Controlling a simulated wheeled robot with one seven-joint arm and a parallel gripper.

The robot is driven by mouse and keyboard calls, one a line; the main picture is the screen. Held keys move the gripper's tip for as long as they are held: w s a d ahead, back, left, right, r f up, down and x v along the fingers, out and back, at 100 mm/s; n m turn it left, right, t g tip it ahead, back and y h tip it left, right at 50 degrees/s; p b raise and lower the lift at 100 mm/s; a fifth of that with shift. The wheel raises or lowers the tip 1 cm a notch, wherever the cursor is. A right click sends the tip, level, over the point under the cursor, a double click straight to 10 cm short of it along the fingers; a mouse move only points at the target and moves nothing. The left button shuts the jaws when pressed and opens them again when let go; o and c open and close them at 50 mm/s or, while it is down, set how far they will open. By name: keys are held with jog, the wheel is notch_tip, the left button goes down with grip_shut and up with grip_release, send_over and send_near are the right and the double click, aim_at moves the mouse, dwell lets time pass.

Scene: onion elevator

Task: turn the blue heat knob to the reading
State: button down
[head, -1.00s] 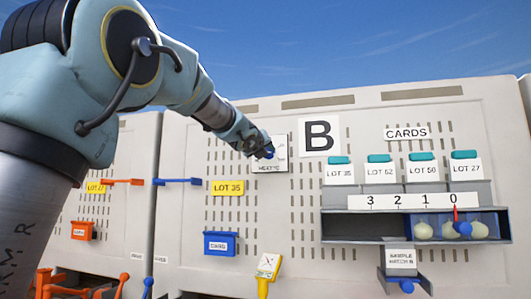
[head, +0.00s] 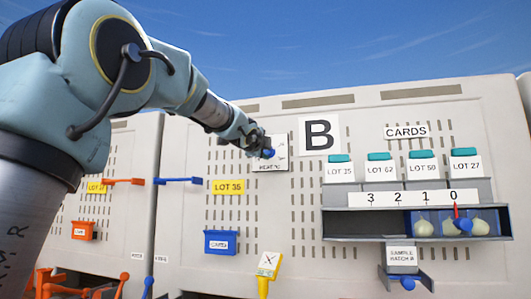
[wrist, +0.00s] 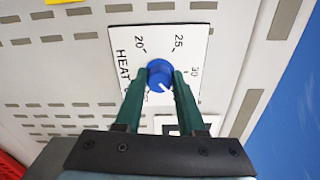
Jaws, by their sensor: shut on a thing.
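The blue heat knob (wrist: 160,76) sits on a white plate (wrist: 122,24) lettered HEAT, with 20, 25 and 30 printed around it. A white line on the knob points down and slightly right in the wrist view. My gripper (wrist: 161,80) has its green fingers closed on both sides of the knob. In the head view my gripper (head: 256,142) is at the plate (head: 281,148), left of the big B sign. A small white card on a yellow holder (head: 268,264) stands below; its marks are too small to read.
To the right, a shelf (head: 340,222) holds a blue tray with pale onions under a 3-2-1-0 scale (head: 412,199). A blue CARDS bin (head: 220,242) hangs on the panel. A blue bar (head: 178,181) and an orange bar (head: 122,182) stick out at left.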

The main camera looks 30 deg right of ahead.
jog(key=n, duration=0.2)
jog(key=n+b, duration=0.1)
jog(key=n, duration=0.1)
jog(key=shift+f+n, duration=0.2)
jog(key=shift+n, duration=0.1)
jog(key=n+b, duration=0.1)
jog(key=n, duration=0.2)
jog(key=shift+n+b, duration=0.4)
jog(key=n+b, duration=0.2)
jog(key=n, duration=0.2)
jog(key=shift+f+b, duration=0.15)
jog(key=shift+b, duration=0.15)
jog(key=n+b, duration=0.2)
jog(key=n, duration=0.3)
jog(key=shift+s+d, duration=0.1)
jog(key=shift+d, duration=0.05)
jog(key=n+b, duration=0.1)
jog(key=n, duration=0.2)
jog(key=shift+n, duration=0.3)
jog(key=n, duration=0.4)
jog(key=shift+d+n+b, duration=0.1)
jog(key=shift+n+b, duration=0.2)
jog(key=shift+b, duration=0.1)
jog(key=shift+s+r+n, duration=0.1)
jog(key=shift+n, duration=2.1)
jog(key=shift+r+n, duration=0.1)
jog(key=shift+n, duration=2.1)
